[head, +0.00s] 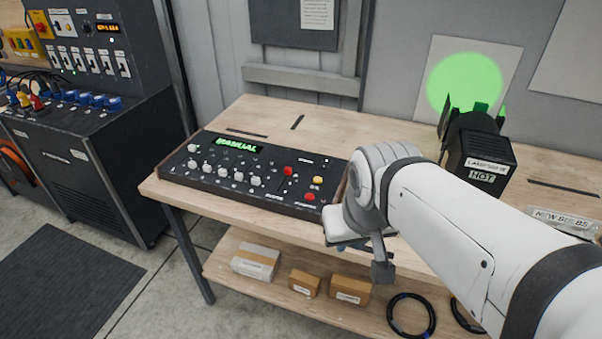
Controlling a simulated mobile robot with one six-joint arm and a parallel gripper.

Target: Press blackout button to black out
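A black control desk (225,189) with a dark wooden frame lies on the workbench. Its green display (239,145) reads MANUAL. It carries several pale slider knobs. At its right end are a red control (288,171), a yellow button (318,180) and a second red button (309,197). Their labels are too small to read, so I cannot tell which one is the blackout button. My gripper (382,269) hangs below my wrist, right of the desk near the bench's front edge, apart from the buttons. Its fingers are partly hidden and their opening is unclear.
A black lamp (477,150) marked HOT stands behind my arm; a green light spot (462,82) falls on the wall sheet. A NEW BULBS label (563,221) lies at right. Boxes (256,262) and cables sit on the lower shelf.

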